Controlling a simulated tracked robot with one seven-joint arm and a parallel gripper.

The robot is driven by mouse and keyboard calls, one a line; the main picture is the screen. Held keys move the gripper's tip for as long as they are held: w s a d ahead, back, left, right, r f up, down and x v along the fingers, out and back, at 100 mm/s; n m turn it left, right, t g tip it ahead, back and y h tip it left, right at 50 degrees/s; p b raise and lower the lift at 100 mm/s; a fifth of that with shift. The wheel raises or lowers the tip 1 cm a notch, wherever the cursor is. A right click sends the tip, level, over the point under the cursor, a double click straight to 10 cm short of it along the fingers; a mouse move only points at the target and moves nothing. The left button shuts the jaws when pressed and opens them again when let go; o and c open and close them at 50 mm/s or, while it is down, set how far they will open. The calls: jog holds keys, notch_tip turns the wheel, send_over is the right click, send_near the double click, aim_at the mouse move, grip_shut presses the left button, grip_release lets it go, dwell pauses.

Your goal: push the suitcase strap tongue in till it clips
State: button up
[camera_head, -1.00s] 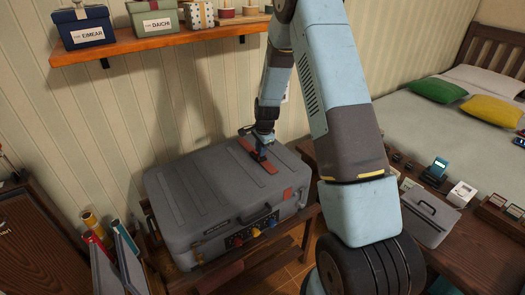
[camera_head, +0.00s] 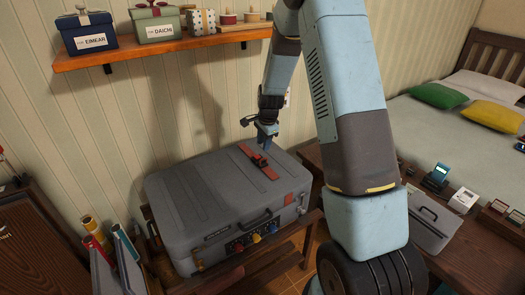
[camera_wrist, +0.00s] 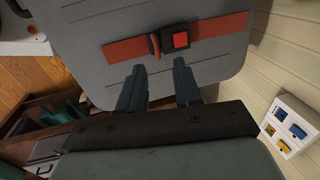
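The grey suitcase (camera_head: 195,205) lies flat on a low wooden stand, with a red strap (camera_head: 270,173) across its lid. In the wrist view the strap (camera_wrist: 225,27) carries a black buckle (camera_wrist: 171,31) with a red square button. The strap tongue (camera_wrist: 154,45), with an upright red tab, sits against the buckle's left side. I cannot tell whether it is clipped. My gripper (camera_head: 265,143) is above the strap, apart from it. The wrist view shows its two fingers (camera_wrist: 158,66) spread, with nothing between them, just short of the tongue and buckle.
A shelf (camera_head: 165,43) with gift boxes is on the wall behind. A bench (camera_head: 465,225) with small devices and a grey case stands right, by the bed. Rolled tubes in a holder (camera_head: 125,255) stand left. A white panel (camera_wrist: 291,124) is on the wall.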

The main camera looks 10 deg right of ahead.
notch_tip(320, 180, up, 6)
jog(key=s, duration=0.1)
jog(key=shift+d, duration=0.15)
jog(key=shift+s, duration=0.1)
jog(key=shift+c, duration=0.4)
jog(key=shift+c, duration=0.7)
jog(key=shift+s+d+f, duration=0.3)
jog(key=shift+d+f, duration=0.05)
jog(key=shift+f, duration=0.1)
jog(key=c, duration=0.3)
jog(key=shift+s+d+f+t+y, duration=0.4)
jog(key=shift+s+f+t, duration=0.1)
jog(key=shift+s+f, duration=0.1)
grip_shut()
jog(key=shift+s+d+r+t+y, duration=0.15)
jog(key=shift+s+d+t, duration=0.1)
jog(key=shift+s+t, duration=0.4)
jog(key=shift+s+d+t+y, duration=0.1)
jog(key=shift+s+d+t, duration=0.3)
jog(key=shift+s, duration=0.5)
jog(key=shift+s+d+r+t+y, duration=0.1)
jog(key=shift+s+d+t+y, duration=0.05)
jog(key=shift+s+t, duration=0.55)
